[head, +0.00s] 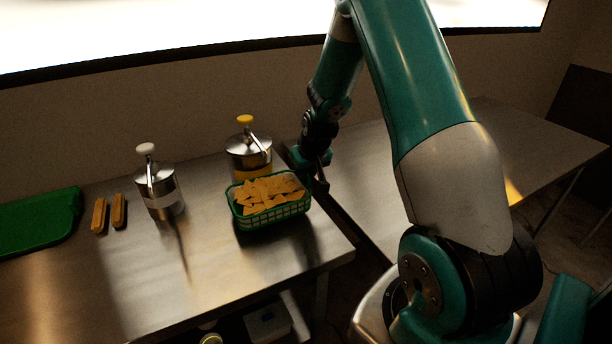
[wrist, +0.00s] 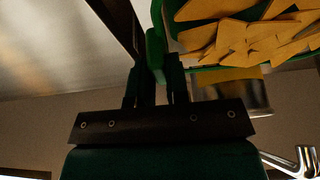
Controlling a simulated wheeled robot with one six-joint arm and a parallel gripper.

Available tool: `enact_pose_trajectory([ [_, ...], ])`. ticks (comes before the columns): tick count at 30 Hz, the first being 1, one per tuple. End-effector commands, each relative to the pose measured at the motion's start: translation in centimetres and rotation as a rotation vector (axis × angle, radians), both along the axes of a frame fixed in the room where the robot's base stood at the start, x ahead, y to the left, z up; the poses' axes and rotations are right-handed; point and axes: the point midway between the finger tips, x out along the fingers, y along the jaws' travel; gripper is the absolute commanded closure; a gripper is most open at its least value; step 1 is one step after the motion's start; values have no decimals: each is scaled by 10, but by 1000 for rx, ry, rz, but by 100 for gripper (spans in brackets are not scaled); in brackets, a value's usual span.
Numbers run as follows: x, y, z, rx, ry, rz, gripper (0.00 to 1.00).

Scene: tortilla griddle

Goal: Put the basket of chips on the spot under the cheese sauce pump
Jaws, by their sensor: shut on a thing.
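The green basket (head: 276,217) is full of yellow chips (head: 265,192) and is upright in front of the yellow-topped pump. My gripper (head: 316,178) is shut on the basket's right side. The wrist view shows my gripper's fingers (wrist: 157,58) at the green rim, with chips (wrist: 245,35) to the right. The yellow-knobbed pump (head: 247,150), a metal pot with a yellow band, looks like the cheese sauce pump. The basket hides its lower part. I cannot tell whether the basket touches the counter or hangs just above it.
A white-knobbed metal pump (head: 160,190) stands left of the basket. Two small tan bars (head: 109,213) and a green tray (head: 40,222) lie further left. The steel counter (head: 130,285) is clear in front. Its right edge is close to the basket, with a gap beyond.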

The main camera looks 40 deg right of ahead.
Motion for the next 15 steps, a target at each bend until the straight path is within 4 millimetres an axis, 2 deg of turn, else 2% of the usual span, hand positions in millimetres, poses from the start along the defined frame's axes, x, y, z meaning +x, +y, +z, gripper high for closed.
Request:
enact_pose_trajectory([
  [6, -1, 0, -23, 0, 1, 0, 100],
  [15, -1, 0, -27, 0, -1, 0, 100],
])
